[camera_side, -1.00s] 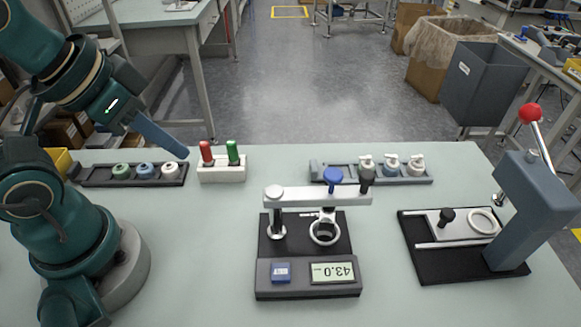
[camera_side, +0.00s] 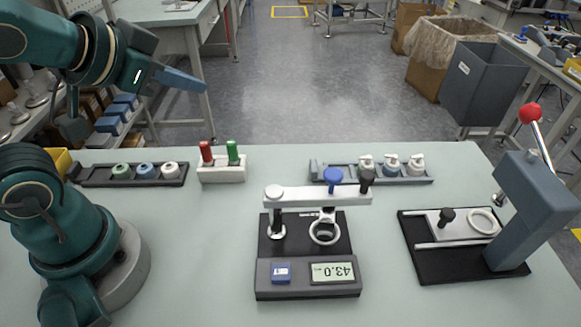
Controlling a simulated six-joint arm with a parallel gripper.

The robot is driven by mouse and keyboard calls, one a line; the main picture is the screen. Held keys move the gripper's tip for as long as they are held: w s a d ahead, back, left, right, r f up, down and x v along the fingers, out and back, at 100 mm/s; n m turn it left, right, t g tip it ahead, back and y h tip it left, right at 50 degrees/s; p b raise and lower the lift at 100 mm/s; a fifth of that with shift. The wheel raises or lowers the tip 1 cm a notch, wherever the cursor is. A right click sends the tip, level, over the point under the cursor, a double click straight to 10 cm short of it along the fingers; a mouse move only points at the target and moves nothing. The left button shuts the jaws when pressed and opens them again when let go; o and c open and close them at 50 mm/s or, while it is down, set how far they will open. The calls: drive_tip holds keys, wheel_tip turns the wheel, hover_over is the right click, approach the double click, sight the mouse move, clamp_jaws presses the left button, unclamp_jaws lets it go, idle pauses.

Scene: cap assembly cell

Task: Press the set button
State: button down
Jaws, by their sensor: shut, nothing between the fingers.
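The set button (camera_side: 281,272) is a blue square key on the front left of a black measuring device (camera_side: 308,277). Its display (camera_side: 332,272) reads 43.0, upside down in the picture. A grey arm with a blue knob (camera_side: 333,176) spans the top of the device, above a ring on a post. My gripper (camera_side: 205,87) is shut and empty. It is raised at the upper left, well above the table and far from the button.
A white block (camera_side: 221,171) holds a red and a green peg. A dark tray (camera_side: 133,174) holds several caps at the left; another rack (camera_side: 390,172) stands at the back right. A press with a red-knobbed lever (camera_side: 530,205) stands at the right. The front middle table is clear.

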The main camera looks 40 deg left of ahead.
drive_tip(key=w+d+r+m+t+h, duration=0.2)
drive_tip(key=w+d+r+m+t, duration=0.1)
drive_tip(key=w+r+m+t, duration=0.15)
drive_tip(key=m+g+h, duration=0.9)
drive_tip(key=m+g, duration=0.2)
drive_tip(key=m, duration=0.7)
hover_over(273, 266)
wheel_tip(273, 266, down, 10)
drive_tip(key=shift+f, duration=0.2)
drive_tip(key=shift+f, duration=4.4)
drive_tip(key=shift+f, duration=0.1)
drive_tip(key=shift+f, duration=0.3)
